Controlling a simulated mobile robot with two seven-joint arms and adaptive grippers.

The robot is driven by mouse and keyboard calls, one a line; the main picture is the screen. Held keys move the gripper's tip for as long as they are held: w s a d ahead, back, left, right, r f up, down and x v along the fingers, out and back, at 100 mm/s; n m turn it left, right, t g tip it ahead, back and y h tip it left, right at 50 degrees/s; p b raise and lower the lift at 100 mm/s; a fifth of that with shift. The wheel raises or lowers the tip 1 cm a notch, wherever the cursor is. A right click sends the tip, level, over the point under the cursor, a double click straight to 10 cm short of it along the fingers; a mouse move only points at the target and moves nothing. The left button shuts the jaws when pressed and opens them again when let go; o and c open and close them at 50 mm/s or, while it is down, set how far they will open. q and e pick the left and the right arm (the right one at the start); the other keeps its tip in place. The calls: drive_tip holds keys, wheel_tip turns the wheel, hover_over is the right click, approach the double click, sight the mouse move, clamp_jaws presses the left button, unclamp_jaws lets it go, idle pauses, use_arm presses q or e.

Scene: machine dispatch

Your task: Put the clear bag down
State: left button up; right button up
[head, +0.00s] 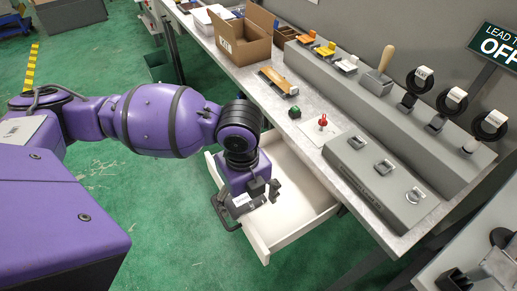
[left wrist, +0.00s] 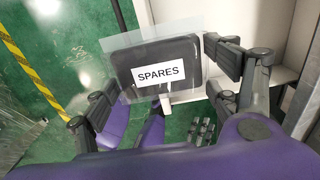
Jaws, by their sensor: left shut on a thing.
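The clear bag (left wrist: 152,68) shows in the left wrist view as a see-through sheet around a dark, rounded pad, with a white label reading SPARES. My left gripper (left wrist: 163,82) has its fingers on either side of the bag and is shut on it. In the head view my left gripper (head: 262,197) points down over the front part of an open white drawer (head: 296,196). My right gripper is not in view.
The drawer's visible floor looks empty. Green floor lies open left of the drawer.

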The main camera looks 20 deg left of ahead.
use_arm(q)
drive_tip(key=w+f, duration=0.3)
drive_tip(key=w, duration=0.1)
drive_tip(key=w+d+f, duration=0.1)
drive_tip(key=w+f, duration=0.1)
drive_tip(key=w, duration=0.2)
drive_tip(key=w+d+f+b, duration=0.1)
drive_tip(key=w+f, duration=0.2)
drive_tip(key=w, duration=0.1)
drive_tip(key=shift+d+f, duration=0.15)
drive_tip(key=shift+f, duration=0.2)
drive_tip(key=shift+w+f, duration=0.15)
drive_tip(key=shift+f, duration=1.55)
drive_tip(key=o, duration=1.2)
drive_tip(key=shift+f, duration=0.1)
drive_tip(key=shift+c, duration=0.2)
wheel_tip(320, 180, up, 12)
